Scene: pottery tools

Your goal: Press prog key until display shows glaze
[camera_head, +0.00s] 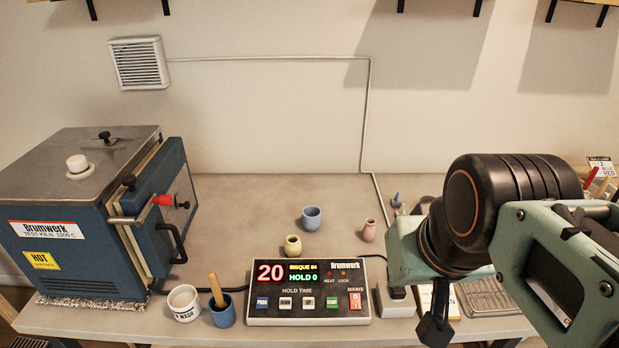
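The kiln controller (310,312) is a dark box with a sloped panel at the front middle of the table. Its display (287,272) shows a red 20, yellow text that reads BISQUE 04, and a green HOLD 0. The blue prog key (262,303) is leftmost in the key row, with two white keys, a green key and a red mains switch to its right. My gripper (436,326) is right of the controller, apart from it, with dark fingertips pointing down. The fingertips overlap in this view, so their opening is hidden. Nothing touches the prog key.
A blue kiln (95,215) stands at the left. A white tub (184,302) and a blue cup (222,312) with a wooden handle stand left of the controller. Small yellow (293,246), blue (312,218) and pink (369,231) pots stand behind it.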

